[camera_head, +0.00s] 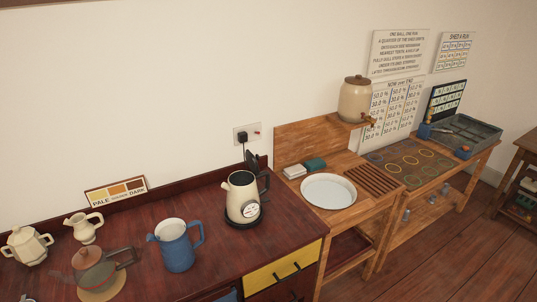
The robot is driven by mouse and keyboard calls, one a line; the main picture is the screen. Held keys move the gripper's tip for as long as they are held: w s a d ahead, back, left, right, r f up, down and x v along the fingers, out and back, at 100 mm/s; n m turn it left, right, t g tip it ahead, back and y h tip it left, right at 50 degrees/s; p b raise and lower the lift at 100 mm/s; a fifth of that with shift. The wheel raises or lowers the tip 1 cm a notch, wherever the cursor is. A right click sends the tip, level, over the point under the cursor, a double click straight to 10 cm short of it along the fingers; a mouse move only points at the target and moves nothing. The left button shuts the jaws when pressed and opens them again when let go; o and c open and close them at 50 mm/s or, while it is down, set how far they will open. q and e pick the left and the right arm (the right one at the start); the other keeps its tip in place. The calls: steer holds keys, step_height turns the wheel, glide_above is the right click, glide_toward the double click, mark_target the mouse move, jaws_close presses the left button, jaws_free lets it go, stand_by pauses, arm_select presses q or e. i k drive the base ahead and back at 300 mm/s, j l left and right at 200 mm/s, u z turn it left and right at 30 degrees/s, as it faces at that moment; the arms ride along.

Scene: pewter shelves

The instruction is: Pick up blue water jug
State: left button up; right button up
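A blue water jug (177,250) stands upright on the dark red-brown counter (133,215). Its handle is on the right side and a short spout points left. Its open top shows a pale inside. It stands apart from the things around it. Neither of my grippers shows in the head view.
A cream kettle (241,200) stands right of the jug. A teapot (95,268) on a round mat, a cream pitcher (83,229) and a cream pot (28,245) stand left. A wooden stand with a white basin (328,192) is further right. The counter behind the jug is clear.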

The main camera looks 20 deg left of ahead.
mark_target(176, 248)
steer(key=i+l, duration=0.3)
steer(key=i+l+u, duration=0.1)
steer(key=i+l, duration=0.25)
steer(key=l, duration=0.2)
steer(key=i+l, duration=0.3)
steer(key=l, duration=0.15)
steer(key=l+u, duration=0.1)
steer(key=u, duration=1.45)
steer(key=i+l, duration=0.05)
steer(key=l, duration=0.05)
